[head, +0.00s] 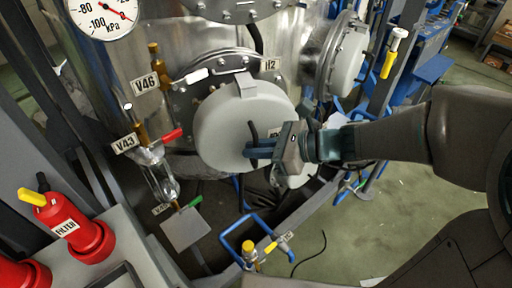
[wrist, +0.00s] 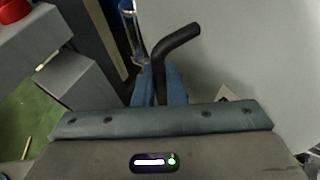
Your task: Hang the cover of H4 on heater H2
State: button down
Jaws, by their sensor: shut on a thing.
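A round, light grey cover (head: 232,122) is in front of the heater H2 flange (head: 184,99) in the head view, with a small block-shaped tab at its top. I cannot tell whether the tab rests on the flange. The H2 label (head: 270,65) shows just above right. My gripper (head: 256,149) is at the cover's lower right face, shut on its black bent handle. In the wrist view, the handle (wrist: 178,42) stands up from between my fingers (wrist: 159,88), and the pale cover face (wrist: 250,50) fills the right side. The cover's own label is mostly hidden.
Another grey-covered flange (head: 350,60) is at the upper right. Valves V46 (head: 154,52) and V43 (head: 140,132) with a glass vessel (head: 158,175) stand close left of the cover. Blue pipework and a yellow-handled valve (head: 250,250) lie below. Open floor is at the lower right.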

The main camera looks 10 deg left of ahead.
jog(key=shift+w+a+f+b, duration=0.45)
jog(key=shift+w+a, duration=0.2)
jog(key=shift+w, duration=0.65)
jog(key=shift+w+a+f+b, duration=0.5)
jog(key=shift+w+a, duration=0.1)
jog(key=shift+w, duration=0.7)
jog(key=shift+w+a+f+b, duration=0.45)
jog(key=shift+w+a, duration=0.2)
jog(key=shift+w, duration=0.65)
jog(key=shift+r, duration=0.1)
jog(key=c, duration=1.4)
grip_release()
jog(key=shift+d, duration=0.1)
